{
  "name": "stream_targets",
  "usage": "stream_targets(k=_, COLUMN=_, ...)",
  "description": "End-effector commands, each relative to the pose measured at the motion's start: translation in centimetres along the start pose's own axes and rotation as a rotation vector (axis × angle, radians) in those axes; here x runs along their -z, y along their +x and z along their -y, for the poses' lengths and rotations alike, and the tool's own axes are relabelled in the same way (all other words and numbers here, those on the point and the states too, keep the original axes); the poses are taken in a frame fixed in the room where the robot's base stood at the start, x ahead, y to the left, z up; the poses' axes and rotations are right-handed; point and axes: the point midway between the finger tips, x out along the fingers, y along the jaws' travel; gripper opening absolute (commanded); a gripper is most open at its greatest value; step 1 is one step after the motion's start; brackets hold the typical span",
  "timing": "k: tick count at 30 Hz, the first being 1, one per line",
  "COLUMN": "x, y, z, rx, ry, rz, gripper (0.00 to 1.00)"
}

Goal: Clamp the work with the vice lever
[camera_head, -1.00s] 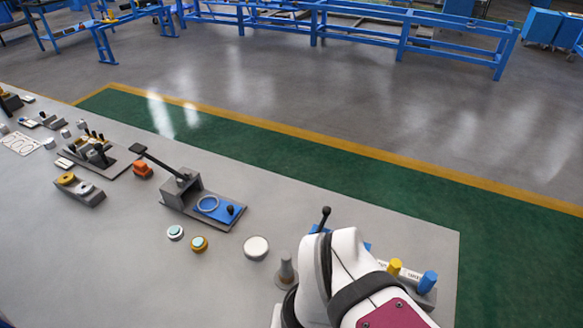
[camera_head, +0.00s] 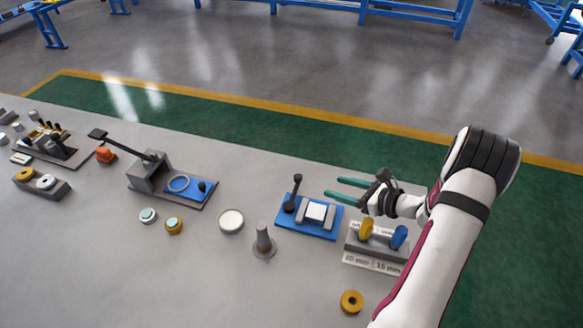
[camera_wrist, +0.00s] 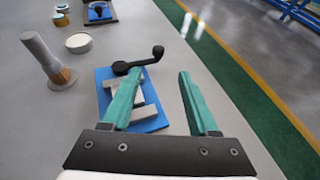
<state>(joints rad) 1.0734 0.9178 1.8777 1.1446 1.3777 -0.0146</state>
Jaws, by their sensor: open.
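The vice has a blue base (camera_head: 291,222) with grey jaws, and a light block, the work (camera_head: 316,211), sits between them. Its black lever (camera_head: 293,194) stands up at the left of the base, with a knob on top. In the wrist view the lever (camera_wrist: 140,61) reaches across the far end of the blue base (camera_wrist: 152,123). My gripper (camera_head: 338,188) is open and empty, with green fingers pointing left, at the right of the lever and apart from it. In the wrist view the left finger hides part of the vice jaws and the work.
A grey holder (camera_head: 372,243) with a yellow and a blue plug stands below my gripper. A grey post (camera_head: 263,240) and a white round disc (camera_head: 231,221) stand left of the vice. A yellow ring (camera_head: 351,301) lies nearer. A lever press (camera_head: 150,177) stands farther left.

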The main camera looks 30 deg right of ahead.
Motion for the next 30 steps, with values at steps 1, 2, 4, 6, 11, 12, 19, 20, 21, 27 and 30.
stream_targets(k=1, x=-0.1, y=1.0, z=-0.2, rx=-0.006, ry=-0.002, rz=0.000, gripper=0.60)
stream_targets(k=2, x=-0.1, y=1.7, z=-0.2, rx=-0.006, ry=-0.001, rz=0.000, gripper=0.60)
stream_targets(k=4, x=-0.1, y=3.5, z=-0.2, rx=-0.008, ry=-0.003, rz=-0.001, gripper=0.60)
stream_targets(k=6, x=-0.1, y=5.2, z=-0.3, rx=-0.008, ry=-0.003, rz=0.000, gripper=0.60)
stream_targets(k=11, x=-0.1, y=9.3, z=-0.3, rx=-0.009, ry=-0.003, rz=-0.001, gripper=0.60)
stream_targets(k=12, x=-0.1, y=10.2, z=-0.4, rx=-0.009, ry=-0.004, rz=-0.002, gripper=0.60)
stream_targets(k=19, x=-0.1, y=13.8, z=-0.3, rx=-0.007, ry=-0.003, rz=-0.001, gripper=0.60)
stream_targets(k=20, x=-0.1, y=14.1, z=-0.3, rx=-0.006, ry=-0.003, rz=-0.001, gripper=0.60)
stream_targets(k=21, x=-0.1, y=14.3, z=-0.3, rx=-0.006, ry=-0.003, rz=-0.001, gripper=0.60)
stream_targets(k=27, x=-0.1, y=14.7, z=-0.3, rx=-0.005, ry=-0.003, rz=-0.001, gripper=0.60)
stream_targets(k=30, x=-0.1, y=14.7, z=-0.3, rx=-0.005, ry=-0.003, rz=-0.001, gripper=0.60)
